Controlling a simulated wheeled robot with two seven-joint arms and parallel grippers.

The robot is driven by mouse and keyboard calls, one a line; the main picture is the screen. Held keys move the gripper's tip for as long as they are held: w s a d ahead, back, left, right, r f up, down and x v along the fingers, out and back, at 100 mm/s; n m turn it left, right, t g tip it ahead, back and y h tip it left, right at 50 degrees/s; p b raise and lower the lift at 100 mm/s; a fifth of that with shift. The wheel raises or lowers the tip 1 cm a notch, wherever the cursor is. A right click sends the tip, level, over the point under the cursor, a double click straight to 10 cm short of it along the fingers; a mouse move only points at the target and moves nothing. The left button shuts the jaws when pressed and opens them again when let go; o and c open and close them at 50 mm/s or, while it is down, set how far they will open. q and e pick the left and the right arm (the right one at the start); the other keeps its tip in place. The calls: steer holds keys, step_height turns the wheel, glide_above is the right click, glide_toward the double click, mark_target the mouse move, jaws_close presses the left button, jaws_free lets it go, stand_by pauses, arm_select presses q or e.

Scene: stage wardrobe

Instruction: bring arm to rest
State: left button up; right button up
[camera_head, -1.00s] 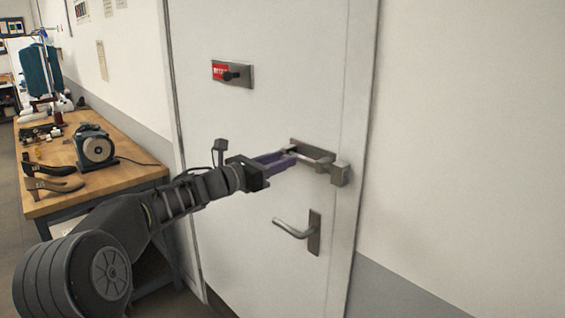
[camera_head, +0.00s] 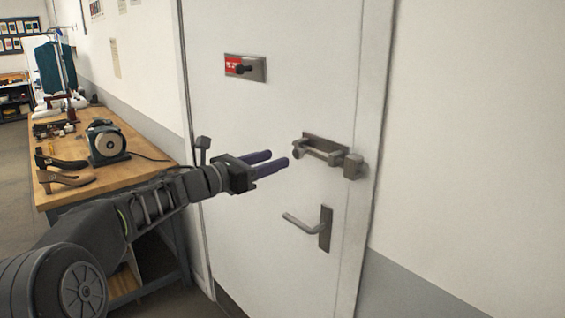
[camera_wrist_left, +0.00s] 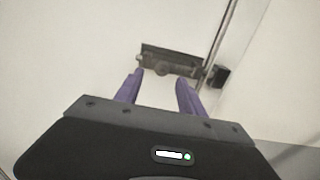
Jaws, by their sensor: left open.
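My left gripper (camera_head: 278,160) is open and empty, with purple fingers, in front of the white door (camera_head: 285,110). Its fingertips stand a little left of the metal slide bolt (camera_head: 325,150) and apart from it. In the left wrist view the bolt (camera_wrist_left: 168,62) shows beyond the two open fingers (camera_wrist_left: 160,88), with nothing between them. My left arm reaches in from the lower left of the head view. My right gripper is not in view.
A lever handle (camera_head: 305,225) sits below the bolt, and a red-marked latch plate (camera_head: 244,67) above. A wooden workbench (camera_head: 140,172) with a grinder (camera_head: 106,143) and shoe forms (camera_head: 62,181) stands left, close to my arm. The wall right of the door is bare.

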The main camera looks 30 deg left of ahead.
arm_select(q)
steer(key=shift+s+a, duration=0.15)
steer(key=shift+s, duration=0.3)
stand_by(0.3)
